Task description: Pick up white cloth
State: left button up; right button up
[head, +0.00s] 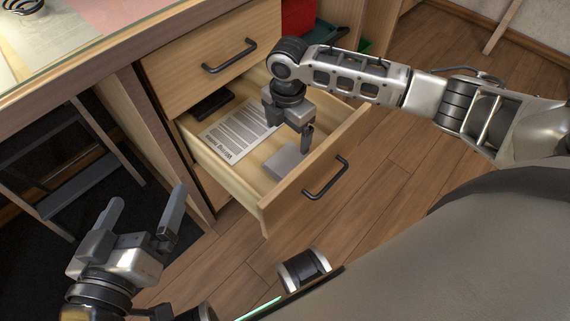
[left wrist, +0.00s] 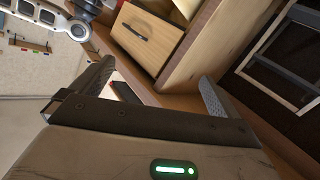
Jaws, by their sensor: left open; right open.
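A pale grey-white folded piece (head: 287,163), which looks like the cloth, lies flat in the open drawer (head: 222,167) near its front panel. My right gripper (head: 305,142) points down into the drawer just above this piece. It is open and holds nothing that I can see; one finger shows clearly and the other is mostly hidden. Whether it touches the piece I cannot tell. My left gripper (head: 147,200) is open and empty, left of the drawer and apart from it. Its two spread fingers also show in the left wrist view (left wrist: 155,72).
A printed sheet (head: 238,131) and a dark flat object (head: 212,103) lie further back in the drawer. A closed drawer (head: 205,65) sits above. A dark metal frame (head: 75,165) stands left under the desk (head: 120,45). Wooden floor (head: 375,180) is free right of the drawer.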

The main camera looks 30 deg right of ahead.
jog(key=b, duration=0.2)
send_over(286, 158)
notch_tip(286, 158, down, 5)
jog(key=shift+d+r, duration=0.15)
jog(key=shift+r, duration=0.05)
notch_tip(286, 158, down, 2)
jog(key=shift+f+b, duration=0.25)
jog(key=shift+b, duration=0.45)
notch_tip(286, 158, down, 2)
jog(key=shift+f+b, duration=0.1)
jog(key=shift+b, duration=0.55)
pick_arm(q)
jog(key=r, duration=0.1)
jog(key=r+t+h, duration=0.1)
jog(key=w+r+t, duration=0.1)
jog(key=shift+w+d+h, duration=0.1)
jog(key=shift+d+h, duration=0.2)
jog(key=shift+h, duration=0.1)
pick_arm(e)
jog(key=c, duration=1.1)
